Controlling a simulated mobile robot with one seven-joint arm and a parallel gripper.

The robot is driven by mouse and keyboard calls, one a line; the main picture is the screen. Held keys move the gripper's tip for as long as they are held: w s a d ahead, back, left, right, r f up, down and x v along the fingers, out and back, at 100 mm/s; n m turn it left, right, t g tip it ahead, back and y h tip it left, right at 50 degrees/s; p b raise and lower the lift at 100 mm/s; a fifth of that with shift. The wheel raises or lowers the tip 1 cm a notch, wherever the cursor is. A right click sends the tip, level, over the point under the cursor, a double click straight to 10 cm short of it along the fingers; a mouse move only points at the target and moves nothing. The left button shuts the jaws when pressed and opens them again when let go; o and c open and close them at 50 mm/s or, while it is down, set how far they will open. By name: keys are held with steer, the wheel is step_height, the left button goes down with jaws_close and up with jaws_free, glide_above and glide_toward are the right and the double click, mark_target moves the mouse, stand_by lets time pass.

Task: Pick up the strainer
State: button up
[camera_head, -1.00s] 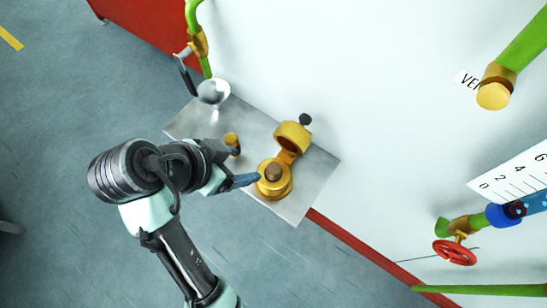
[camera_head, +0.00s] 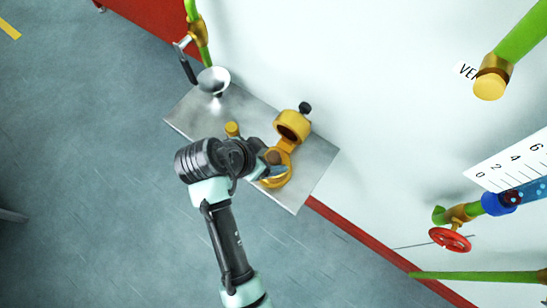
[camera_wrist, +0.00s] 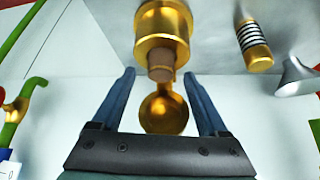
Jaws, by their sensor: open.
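The strainer appears to be the brown cylinder (camera_head: 273,157) rising from the open brass housing (camera_head: 284,177) on the metal plate. In the wrist view the brown cylinder (camera_wrist: 160,67) sticks out of the brass body (camera_wrist: 161,25), near the middle. The housing's open brass lid (camera_head: 293,126) also shows in the wrist view (camera_wrist: 163,112). My gripper (camera_head: 265,168) is close at the housing. In the wrist view its blue fingers (camera_wrist: 158,73) are open, with the tips to either side of the brown cylinder. I cannot tell whether they touch it. The cylinder's lower part is hidden in the housing.
A striped, brass-capped cylinder (camera_wrist: 253,45) stands beside the housing; its cap shows in the head view (camera_head: 232,130). A silver funnel (camera_head: 213,79) is at the plate's far left corner. The metal plate (camera_head: 312,165) adjoins a white wall. A red handwheel (camera_head: 450,239) is at right.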

steer(key=shift+w+d+f, duration=0.25)
steer(key=shift+f, duration=0.25)
jaws_close()
